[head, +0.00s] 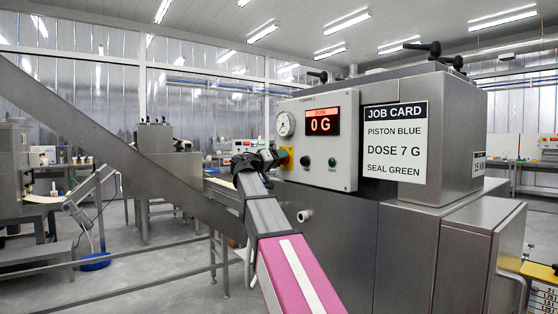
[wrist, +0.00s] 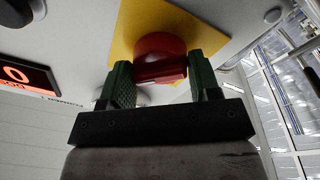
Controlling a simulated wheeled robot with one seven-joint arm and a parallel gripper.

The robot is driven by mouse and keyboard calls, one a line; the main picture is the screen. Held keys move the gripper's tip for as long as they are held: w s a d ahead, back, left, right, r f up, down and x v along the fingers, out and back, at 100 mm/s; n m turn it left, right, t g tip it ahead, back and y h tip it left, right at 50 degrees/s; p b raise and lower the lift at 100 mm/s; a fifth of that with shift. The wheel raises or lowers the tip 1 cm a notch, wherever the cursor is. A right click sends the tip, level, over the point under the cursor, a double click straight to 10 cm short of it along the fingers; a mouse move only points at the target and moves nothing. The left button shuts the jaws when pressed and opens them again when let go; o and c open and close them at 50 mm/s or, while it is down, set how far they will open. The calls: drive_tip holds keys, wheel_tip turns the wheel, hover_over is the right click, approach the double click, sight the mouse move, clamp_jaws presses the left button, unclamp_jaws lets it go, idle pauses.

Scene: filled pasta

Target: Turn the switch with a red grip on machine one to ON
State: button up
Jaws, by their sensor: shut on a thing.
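The switch has a red grip (wrist: 160,72) on a yellow square plate (wrist: 188,28). The yellow plate also shows in the head view at the left edge of the machine's control panel (head: 345,170), where my arm hides most of the switch. My gripper (wrist: 159,66) has green ribbed fingers, one on each side of the red grip, and is shut on it. It also shows in the head view (head: 278,157), right against the panel. The grip's position and any ON mark cannot be read.
The panel carries a gauge (head: 286,124), a red display (head: 323,121) reading 0 G and two dark buttons. A job card (head: 395,143) reads piston blue, dose 7 G, seal green. A steel beam (head: 110,135) crosses at left. Other machines stand behind.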

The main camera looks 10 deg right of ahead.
drive_tip(key=shift+f+m, duration=0.15)
drive_tip(key=shift+m, duration=0.25)
drive_tip(key=o, duration=0.9)
drive_tip(key=shift+a, duration=0.15)
drive_tip(key=v, duration=1)
drive_tip(key=shift+a, duration=0.3)
drive_tip(key=shift+s+f, duration=0.1)
drive_tip(key=shift+f, duration=0.05)
